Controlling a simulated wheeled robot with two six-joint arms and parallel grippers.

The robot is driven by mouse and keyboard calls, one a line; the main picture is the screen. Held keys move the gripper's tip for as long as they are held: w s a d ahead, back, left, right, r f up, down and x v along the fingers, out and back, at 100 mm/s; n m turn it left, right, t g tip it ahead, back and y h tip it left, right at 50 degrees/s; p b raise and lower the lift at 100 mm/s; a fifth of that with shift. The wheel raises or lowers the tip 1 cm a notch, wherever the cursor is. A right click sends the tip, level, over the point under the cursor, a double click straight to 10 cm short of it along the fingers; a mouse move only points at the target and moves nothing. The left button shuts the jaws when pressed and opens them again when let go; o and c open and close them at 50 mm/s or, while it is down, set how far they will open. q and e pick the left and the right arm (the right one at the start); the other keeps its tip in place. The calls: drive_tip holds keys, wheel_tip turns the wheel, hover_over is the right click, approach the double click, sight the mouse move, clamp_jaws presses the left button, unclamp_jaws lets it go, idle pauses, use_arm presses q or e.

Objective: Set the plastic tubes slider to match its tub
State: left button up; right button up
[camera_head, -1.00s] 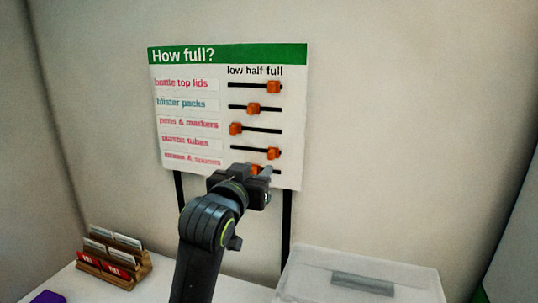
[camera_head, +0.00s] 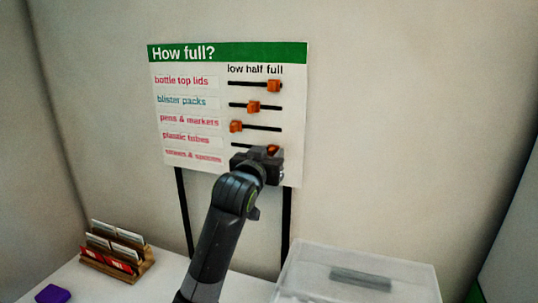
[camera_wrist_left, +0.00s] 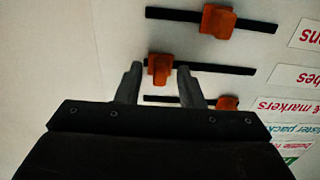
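In the left wrist view, where the board is upside down, this slider (camera_wrist_left: 158,70) sits between the two open fingertips (camera_wrist_left: 160,76), with a small gap visible on each side. Contact depth is hard to tell. The bottom slider is hidden in the head view; in the wrist view this slider (camera_wrist_left: 218,21) is near mid-track. My right gripper is not in view.
A translucent plastic box (camera_head: 310,262) with a grey piece on it stands at the lower right; its contents are unclear. A wooden card holder (camera_head: 140,272) and a purple block (camera_head: 53,294) are at the lower left. The pens & markers slider (camera_head: 236,127) is at "low".

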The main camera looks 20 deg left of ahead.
use_arm(q)
clamp_jaws()
drive_tip(key=a+p, duration=0.1)
drive_tip(key=a, duration=0.4)
drive_tip(key=shift+w, duration=0.1)
idle(0.3)
unclamp_jaws()
